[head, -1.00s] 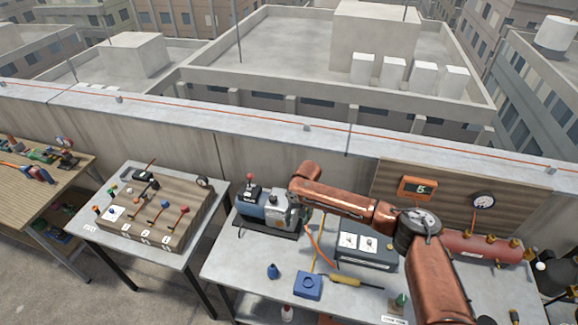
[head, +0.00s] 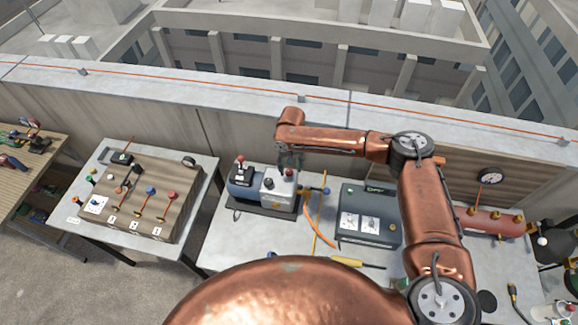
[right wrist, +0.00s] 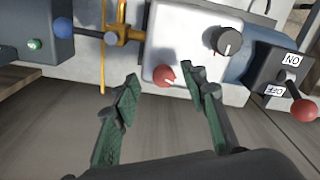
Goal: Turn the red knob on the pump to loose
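The pump has a pale grey-white box and a blue-grey motor (head: 242,187) on a dark base, on the middle table. Its red knob (right wrist: 165,76) sits near the box's edge in the right wrist view, with a black knob (right wrist: 229,41) on the same face. The red knob also shows small in the head view (head: 289,173). My right gripper (right wrist: 162,82) is open, its green fingers on either side of the red knob, with gaps visible. I cannot tell how far the tips are above the face. My left gripper is out of view.
A red-balled lever (right wrist: 303,109) on an ON/OFF plate stands beside the pump box. On the other side are a brass valve (right wrist: 120,35) with a blue ball handle and a dark case (head: 368,212). A board with several levers (head: 140,200) stands on the left table.

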